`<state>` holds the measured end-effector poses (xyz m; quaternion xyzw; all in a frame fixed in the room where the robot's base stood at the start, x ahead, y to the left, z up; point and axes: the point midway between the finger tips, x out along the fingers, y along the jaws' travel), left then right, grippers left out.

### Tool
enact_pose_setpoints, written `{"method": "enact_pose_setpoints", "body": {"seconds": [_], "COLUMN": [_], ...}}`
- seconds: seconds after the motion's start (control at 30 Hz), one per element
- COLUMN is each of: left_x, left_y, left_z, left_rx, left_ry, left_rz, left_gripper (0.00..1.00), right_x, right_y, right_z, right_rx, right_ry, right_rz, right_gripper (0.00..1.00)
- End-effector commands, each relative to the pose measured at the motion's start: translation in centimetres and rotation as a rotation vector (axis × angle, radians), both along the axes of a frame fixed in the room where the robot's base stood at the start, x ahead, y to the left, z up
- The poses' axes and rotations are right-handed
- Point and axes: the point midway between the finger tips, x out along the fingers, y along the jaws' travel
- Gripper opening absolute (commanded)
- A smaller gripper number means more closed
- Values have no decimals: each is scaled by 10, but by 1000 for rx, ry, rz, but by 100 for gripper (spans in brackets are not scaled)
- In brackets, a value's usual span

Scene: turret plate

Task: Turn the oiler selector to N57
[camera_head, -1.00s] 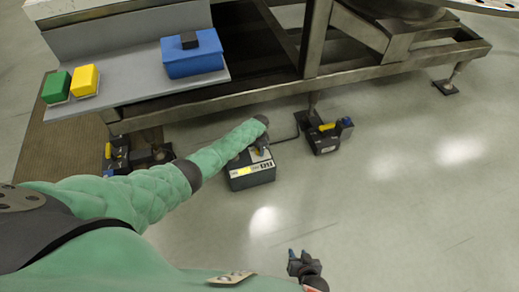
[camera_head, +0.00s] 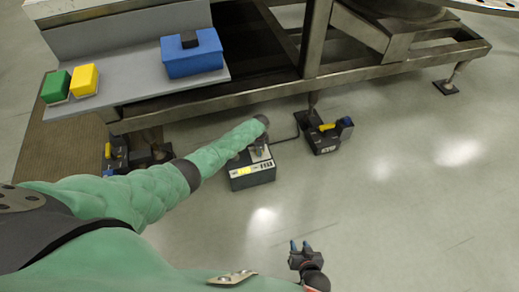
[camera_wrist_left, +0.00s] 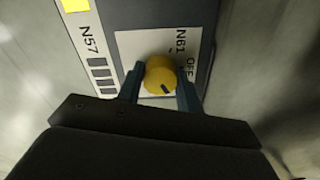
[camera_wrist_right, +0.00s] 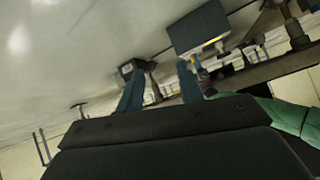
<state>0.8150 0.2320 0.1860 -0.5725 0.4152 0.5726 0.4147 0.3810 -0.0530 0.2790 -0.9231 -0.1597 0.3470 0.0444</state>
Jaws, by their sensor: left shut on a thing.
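The oiler (camera_head: 252,178) is a grey box with a pale label strip, standing on the floor below the metal frame. Its selector is a round yellow knob (camera_wrist_left: 160,72) on a white panel in the left wrist view. N57, N61 and OFF are printed around it. A dark mark on the knob's rim faces the lower right of that view, away from the N57 print. My left gripper (camera_wrist_left: 161,85) is shut on the knob, one finger on each side. In the head view, my left wrist partly hides the oiler's top. My right gripper (camera_head: 300,246) is open and empty above the floor.
Another dark unit (camera_head: 324,138) stands right of the oiler, with a cable between them. More dark units (camera_head: 118,158) stand to the left. The frame's lower beam (camera_head: 270,89) runs behind the oiler. The floor (camera_head: 400,210) at the right is clear.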

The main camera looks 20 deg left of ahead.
Motion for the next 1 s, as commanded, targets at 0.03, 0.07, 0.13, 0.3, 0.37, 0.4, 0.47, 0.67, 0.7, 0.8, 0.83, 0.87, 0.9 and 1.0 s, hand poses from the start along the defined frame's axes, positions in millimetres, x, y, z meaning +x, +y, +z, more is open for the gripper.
{"method": "enact_pose_setpoints", "body": {"seconds": [0.03, 0.07, 0.13, 0.3, 0.37, 0.4, 0.47, 0.67, 0.7, 0.8, 0.83, 0.87, 0.9, 1.0], "left_x": [0, 0, 0, 0, 0, 0, 0, 0, 0, 0, 0, 0, 0, 0], "left_y": [-1, -1, -1, -1, -1, -1, 0, 0, 0, 0, 0, 0, 1, 0], "left_z": [0, 0, 0, 0, 0, 0, 0, 2, 3, 9, 11, 14, 17, 25], "left_rx": [0, 0, 0, 0, 0, 0, 0, 0, 0, 0, 0, 0, 0, 0], "left_ry": [1, 1, 1, 0, 0, 0, 0, 0, 0, -1, -1, -1, -1, -1], "left_rz": [-1, -1, -1, 0, 0, 0, 0, 0, 0, 0, 0, 0, 1, 1], "left_gripper": [13, 13, 13, 58, 58, 58, 58, 58, 58, 58, 58, 58, 58, 58], "right_x": [0, 0, 0, 0, 0, 0, 0, -1, -1, -5, -8, -15, -28, -44], "right_y": [0, 0, 0, 0, 0, 0, 0, 0, 0, -1, -1, -3, -6, -8], "right_z": [0, 0, 0, 0, 0, 0, 0, 0, 0, -4, -7, -14, -28, -42], "right_rx": [0, 0, 0, -1, -1, -1, -1, -1, -2, -7, -9, -15, -27, -36], "right_ry": [0, 0, 0, 1, 1, 1, 1, 4, 8, 32, 45, 70, 112, 171], "right_rz": [0, 0, 0, 1, 1, 1, 1, 1, 2, 4, 6, 8, 12, 18], "right_gripper": [36, 36, 36, 36, 36, 36, 36, 36, 36, 36, 36, 36, 36, 36]}}
